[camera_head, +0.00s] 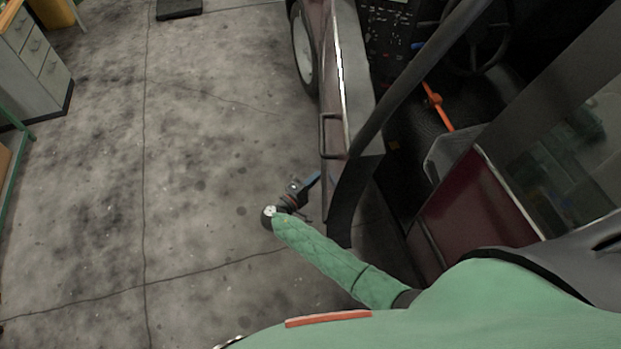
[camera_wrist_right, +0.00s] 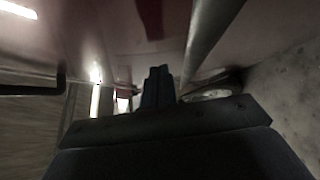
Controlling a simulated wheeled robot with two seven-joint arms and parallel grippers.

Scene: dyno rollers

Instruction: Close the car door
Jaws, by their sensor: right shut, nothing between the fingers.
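The dark red car door (camera_head: 336,178) stands open, seen nearly edge-on from above in the head view. Its dark curved window frame (camera_head: 392,95) leans over the cabin, and a bar-like handle (camera_head: 325,135) sticks out on its outer side. My right gripper (camera_head: 314,181) is shut and empty beside the door's outer face, below the handle; I cannot tell whether it touches. In the wrist view the closed fingers (camera_wrist_right: 158,84) point along a glossy dark red surface (camera_wrist_right: 110,40) that fills the upper part. My left gripper is not in view.
The red rear body (camera_head: 475,210), seat and steering wheel (camera_head: 480,45) lie right of the door. A front wheel (camera_head: 303,50) shows ahead. Open concrete floor (camera_head: 200,150) lies to the left, with a grey drawer cabinet (camera_head: 40,65) at the far left.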

